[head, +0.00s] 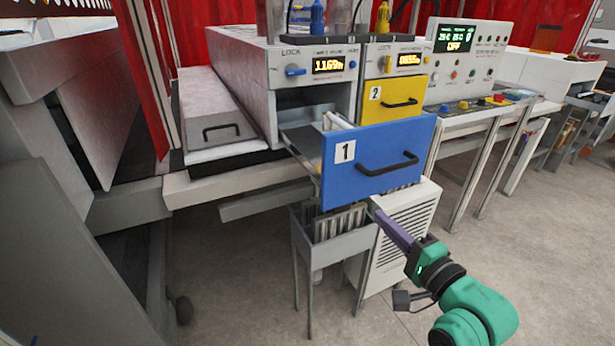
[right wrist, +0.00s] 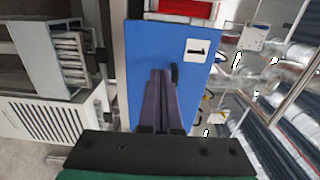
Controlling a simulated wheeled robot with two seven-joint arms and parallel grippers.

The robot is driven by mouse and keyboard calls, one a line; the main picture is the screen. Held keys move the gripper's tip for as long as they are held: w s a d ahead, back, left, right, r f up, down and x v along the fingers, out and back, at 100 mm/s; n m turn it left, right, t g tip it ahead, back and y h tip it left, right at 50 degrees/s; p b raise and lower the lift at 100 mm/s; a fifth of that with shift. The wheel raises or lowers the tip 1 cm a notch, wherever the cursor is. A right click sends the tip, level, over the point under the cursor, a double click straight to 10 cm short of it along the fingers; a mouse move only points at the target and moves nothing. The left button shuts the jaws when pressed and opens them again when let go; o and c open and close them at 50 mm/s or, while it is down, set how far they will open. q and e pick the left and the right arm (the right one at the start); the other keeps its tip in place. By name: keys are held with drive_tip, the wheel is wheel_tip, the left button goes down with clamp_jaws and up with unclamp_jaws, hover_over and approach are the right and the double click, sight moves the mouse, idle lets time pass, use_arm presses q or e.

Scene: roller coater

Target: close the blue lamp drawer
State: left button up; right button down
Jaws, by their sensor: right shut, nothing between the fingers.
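The blue lamp drawer (head: 378,158), marked 1 and with a black handle, is pulled out toward me in the head view. In the right wrist view its blue front (right wrist: 147,55) fills the middle, turned on its side. My right gripper (head: 378,214) is shut and empty, with its purple fingers just below the lower edge of the blue front in the head view. In the right wrist view the fingers (right wrist: 160,75) point at the blue front and overlap part of the handle. I cannot tell whether they touch it. My left gripper is not in view.
The yellow drawer (head: 393,95), marked 2, sits behind the blue one. A grey stand with metal plates (head: 333,218) and a white vented box (head: 405,228) stand below. A grey drawer (head: 215,115) is at the left. The floor at the right front is clear.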

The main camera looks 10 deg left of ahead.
drive_tip(key=p, duration=0.4)
approach(342, 178)
drive_tip(key=x, duration=0.6)
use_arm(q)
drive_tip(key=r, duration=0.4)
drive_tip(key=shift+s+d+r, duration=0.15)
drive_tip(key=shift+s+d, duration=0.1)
use_arm(e)
drive_tip(key=shift+w+a+f, duration=0.2)
drive_tip(key=shift+w+a, duration=0.05)
drive_tip(key=shift+w, duration=0.1)
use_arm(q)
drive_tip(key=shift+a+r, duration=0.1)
use_arm(e)
drive_tip(key=shift+r, duration=0.1)
